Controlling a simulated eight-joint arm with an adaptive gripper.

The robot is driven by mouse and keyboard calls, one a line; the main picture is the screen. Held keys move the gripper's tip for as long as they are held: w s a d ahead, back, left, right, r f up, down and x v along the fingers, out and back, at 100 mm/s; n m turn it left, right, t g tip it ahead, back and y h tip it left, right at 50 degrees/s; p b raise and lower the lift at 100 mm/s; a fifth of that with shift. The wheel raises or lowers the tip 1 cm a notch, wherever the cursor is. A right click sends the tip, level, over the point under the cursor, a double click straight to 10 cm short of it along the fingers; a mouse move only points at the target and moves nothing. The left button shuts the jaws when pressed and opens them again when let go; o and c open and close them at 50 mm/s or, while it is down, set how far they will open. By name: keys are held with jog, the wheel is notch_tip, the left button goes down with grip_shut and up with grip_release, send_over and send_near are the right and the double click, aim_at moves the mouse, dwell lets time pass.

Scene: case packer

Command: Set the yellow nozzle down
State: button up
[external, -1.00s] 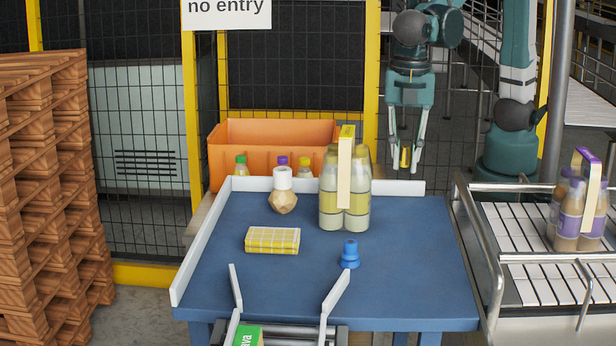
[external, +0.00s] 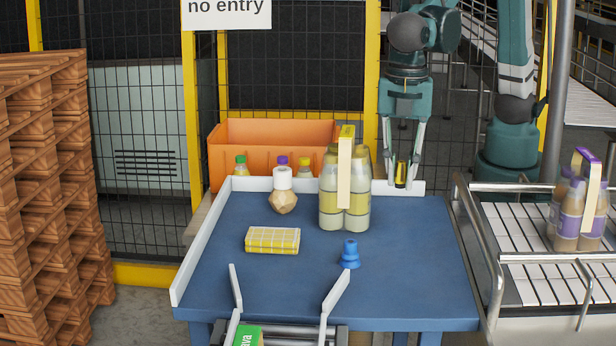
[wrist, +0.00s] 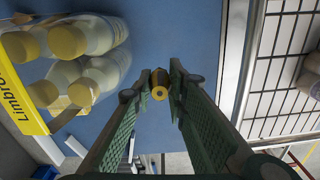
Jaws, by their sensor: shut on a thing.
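The yellow nozzle (external: 400,173) is between the fingertips of my gripper (external: 401,181), which is shut on it at the far right of the blue table (external: 420,270).
A carrier of yellow-labelled bottles (external: 330,200) stands just left of my gripper. A blue nozzle (external: 349,257), a yellow sponge-like block (external: 272,240) and a brown faceted object (external: 284,201) are on the table. A roller conveyor (external: 520,270) lies right. The table's right part is clear.

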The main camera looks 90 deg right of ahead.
send_over(397, 242)
jog(key=shift+f+p, duration=0.15)
jog(key=shift+p, duration=0.2)
jog(key=shift+f+b, duration=1.2)
jog(key=shift+f, duration=1.95)
jog(key=shift+f, duration=0.1)
jog(key=shift+f+b, duration=0.75)
jog(key=shift+f, duration=1)
jog(key=shift+f, duration=0.15)
jog(key=o, duration=0.9)
